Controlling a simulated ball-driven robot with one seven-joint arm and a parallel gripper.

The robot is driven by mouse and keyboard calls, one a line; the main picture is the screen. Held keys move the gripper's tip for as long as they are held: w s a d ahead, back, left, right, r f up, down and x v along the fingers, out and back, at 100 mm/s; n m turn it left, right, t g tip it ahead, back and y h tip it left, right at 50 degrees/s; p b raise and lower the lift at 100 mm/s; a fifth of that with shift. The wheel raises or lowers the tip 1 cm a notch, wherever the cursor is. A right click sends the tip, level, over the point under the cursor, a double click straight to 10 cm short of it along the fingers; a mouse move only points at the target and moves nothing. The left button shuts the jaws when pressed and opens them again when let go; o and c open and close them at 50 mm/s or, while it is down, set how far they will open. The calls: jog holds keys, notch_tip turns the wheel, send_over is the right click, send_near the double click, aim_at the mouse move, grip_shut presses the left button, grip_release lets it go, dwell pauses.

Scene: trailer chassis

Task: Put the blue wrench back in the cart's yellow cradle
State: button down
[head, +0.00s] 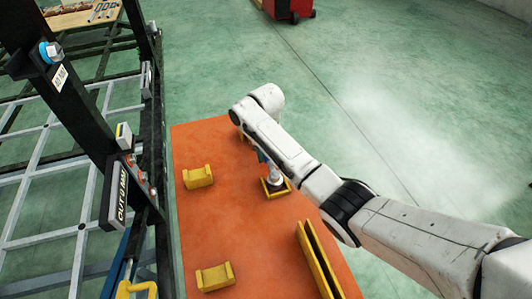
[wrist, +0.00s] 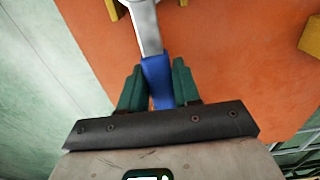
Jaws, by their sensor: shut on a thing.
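In the wrist view my gripper (wrist: 158,82) is shut on the blue handle of the wrench (wrist: 158,70), with a green finger on each side. The wrench's grey metal shank runs away toward the top edge, where its end is cut off. The wrench is over the orange cart top (wrist: 230,75); I cannot tell its height. Yellow cradle blocks (head: 198,177) and (head: 215,277) stand on the cart's left side. Yellow parts (wrist: 112,9) show beside the shank in the wrist view.
The black chassis frame (head: 85,120) stands close on the left. A red cabinet (head: 287,8) is far back. The green floor at right is clear.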

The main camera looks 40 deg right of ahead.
dwell(0.3)
jog(key=shift+c, duration=1.2)
grip_release()
jog(key=shift+r+p, duration=4)
